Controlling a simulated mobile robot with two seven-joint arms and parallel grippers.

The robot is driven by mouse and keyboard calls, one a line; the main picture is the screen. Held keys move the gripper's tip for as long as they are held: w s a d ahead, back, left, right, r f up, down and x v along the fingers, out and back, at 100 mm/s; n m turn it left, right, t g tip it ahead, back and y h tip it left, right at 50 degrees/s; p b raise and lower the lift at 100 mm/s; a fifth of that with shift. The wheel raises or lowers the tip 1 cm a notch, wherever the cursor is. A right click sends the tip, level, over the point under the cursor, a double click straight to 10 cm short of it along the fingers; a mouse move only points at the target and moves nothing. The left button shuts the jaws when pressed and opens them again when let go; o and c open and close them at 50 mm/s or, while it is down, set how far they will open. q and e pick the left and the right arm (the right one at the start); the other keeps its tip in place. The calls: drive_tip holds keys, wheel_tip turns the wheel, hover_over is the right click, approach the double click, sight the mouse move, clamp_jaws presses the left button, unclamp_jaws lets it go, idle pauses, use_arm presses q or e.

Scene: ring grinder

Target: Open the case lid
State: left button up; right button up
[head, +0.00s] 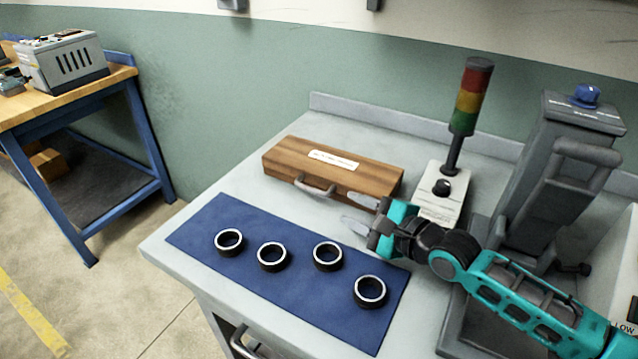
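The brown wooden case (285,157) lies on the grey workbench in the head view, with its lid shut. A white label (333,160) is on its top and a metal handle (314,189) is on its front side. My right gripper (352,212) is at the case's front right corner, its fingers pointing left. The two fingers are apart with nothing between them. They are to the right of the handle and apart from it; whether one touches the case is unclear. My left gripper is not in view.
A blue mat (225,272) with several dark rings (272,257) lies in front of the case. A signal tower (467,100) on a white box stands to the right, beside a grey machine (545,150). A second bench (70,100) is at the left.

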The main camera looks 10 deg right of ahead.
sight(313, 191)
drive_tip(key=x, duration=0.6)
drive_tip(key=shift+a+r, duration=0.1)
drive_tip(key=shift+a, duration=0.1)
drive_tip(key=b+x, duration=0.3)
drive_tip(key=x, duration=0.1)
drive_tip(key=shift+f, duration=0.3)
drive_tip(key=shift+w+a+b, duration=0.4)
drive_tip(key=shift+w+b, duration=0.2)
drive_tip(key=shift+b, duration=0.15)
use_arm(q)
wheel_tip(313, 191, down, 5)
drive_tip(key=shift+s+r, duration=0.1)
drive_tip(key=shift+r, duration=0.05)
use_arm(e)
drive_tip(key=shift+w, duration=0.1)
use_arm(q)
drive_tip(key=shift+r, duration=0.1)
use_arm(e)
drive_tip(key=shift+r, duration=0.1)
clamp_jaws()
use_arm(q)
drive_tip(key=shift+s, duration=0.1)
